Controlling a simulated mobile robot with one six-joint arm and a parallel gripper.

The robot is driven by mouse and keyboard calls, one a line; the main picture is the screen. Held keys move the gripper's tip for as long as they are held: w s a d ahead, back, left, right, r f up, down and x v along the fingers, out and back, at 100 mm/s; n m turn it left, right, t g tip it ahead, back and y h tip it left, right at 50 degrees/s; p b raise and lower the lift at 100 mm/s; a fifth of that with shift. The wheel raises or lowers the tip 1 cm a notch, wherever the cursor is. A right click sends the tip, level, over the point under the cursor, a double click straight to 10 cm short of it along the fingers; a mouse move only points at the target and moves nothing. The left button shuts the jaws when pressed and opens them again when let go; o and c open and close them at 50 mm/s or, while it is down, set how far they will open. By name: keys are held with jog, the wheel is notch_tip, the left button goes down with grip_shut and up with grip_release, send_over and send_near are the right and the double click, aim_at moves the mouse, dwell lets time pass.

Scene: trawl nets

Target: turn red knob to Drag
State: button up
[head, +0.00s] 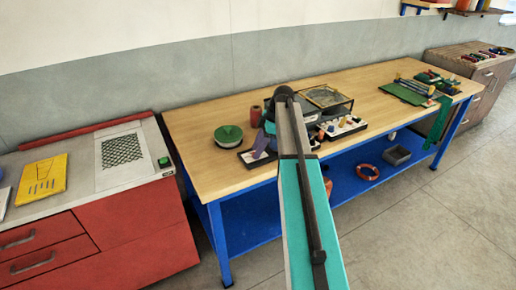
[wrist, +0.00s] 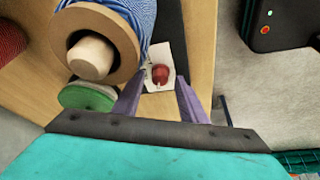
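The red knob (wrist: 160,74) sits on a small white panel (wrist: 152,52) in the upper middle of the wrist view. My gripper (wrist: 160,84) is open, with its two purple fingers apart and the knob between their tips in the picture. I cannot tell whether the fingers touch the knob or how far above it they are. The knob's pointer and any Drag marking are too small to read. In the head view my arm hides the knob; a purple finger (head: 263,139) shows over the workbench (head: 200,110).
In the wrist view, a wooden spool with blue rope (wrist: 115,35) stands close left of the fingers, with a green disc (wrist: 88,98) below it. A black box (wrist: 285,22) is at upper right. A green-lidded pot (head: 228,136) stands on the bench left of my arm.

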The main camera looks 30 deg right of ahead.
grip_shut()
jog(key=shift+s+m, duration=0.1)
jog(key=shift+m, duration=0.3)
jog(key=m, duration=0.2)
jog(key=m+t+h+b, duration=0.1)
jog(key=m, duration=0.1)
jog(key=shift+s+a+t+b, duration=0.2)
jog(key=shift+t+b, duration=0.1)
jog(key=m+h, duration=0.1)
jog(key=m, duration=0.2)
jog(key=shift+a+m+t, duration=0.1)
jog(key=shift+m+t, duration=0.2)
jog(key=shift+m+h, duration=0.8)
jog(key=shift+m, duration=0.8)
jog(key=shift+a, duration=0.1)
